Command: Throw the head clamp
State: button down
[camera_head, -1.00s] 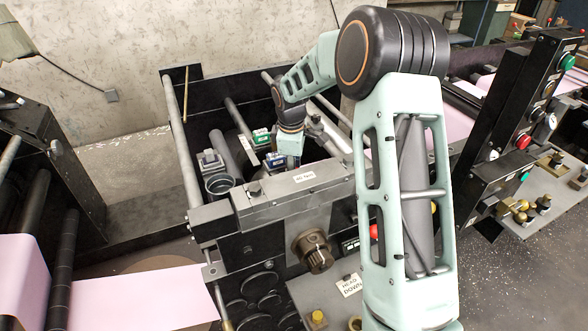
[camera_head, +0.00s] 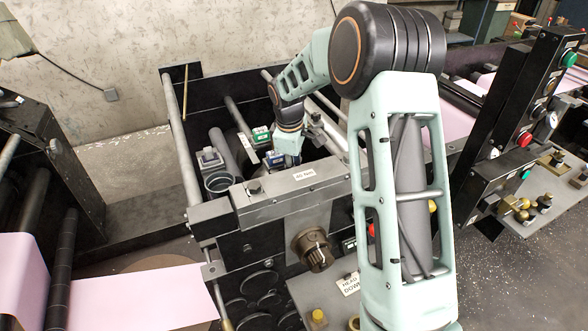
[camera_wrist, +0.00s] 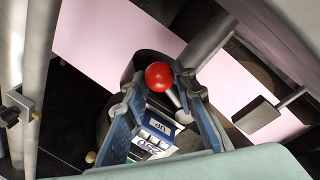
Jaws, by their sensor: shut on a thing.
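A lever with a red ball knob (camera_wrist: 160,77) shows in the wrist view and looks like the head clamp. My gripper (camera_wrist: 164,92) has its blue fingers on either side of the lever, close around it just below the ball. The knob sticks out past the fingertips. In the head view my gripper (camera_head: 288,158) reaches down inside the press frame, behind the front beam (camera_head: 300,188). The knob it holds is hidden there.
A counter-like block with printed digits (camera_wrist: 157,137) sits between the fingers in the wrist view. Rollers (camera_head: 180,140) and pink web (camera_wrist: 105,40) lie nearby. A grey block on a rod (camera_wrist: 258,114) is at right. A button panel (camera_head: 520,110) stands at right in the head view.

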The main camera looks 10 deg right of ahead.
jog(key=shift+s+a+m+g+h+b, duration=0.25)
jog(key=shift+s+a+m+b, duration=0.25)
jog(key=shift+m, duration=1.05)
jog(key=shift+s+a+m+g+h+b, duration=0.25)
jog(key=shift+s+m, duration=0.5)
jog(key=shift+m, duration=0.85)
jog(key=shift+s+a+m+g+h+b, duration=0.1)
jog(key=shift+s+a+m+g+b, duration=0.3)
jog(key=shift+m, duration=1.15)
jog(key=shift+s+a, duration=0.1)
jog(key=shift+s, duration=0.15)
jog(key=c, duration=1.6)
grip_release()
jog(key=shift+r, duration=0.1)
jog(key=r, duration=0.4)
jog(key=a+r, duration=0.1)
jog(key=r, duration=0.2)
jog(key=a+r, duration=0.1)
jog(key=r, duration=0.3)
jog(key=shift+s+a+r, duration=0.15)
jog(key=shift+s+r, duration=0.2)
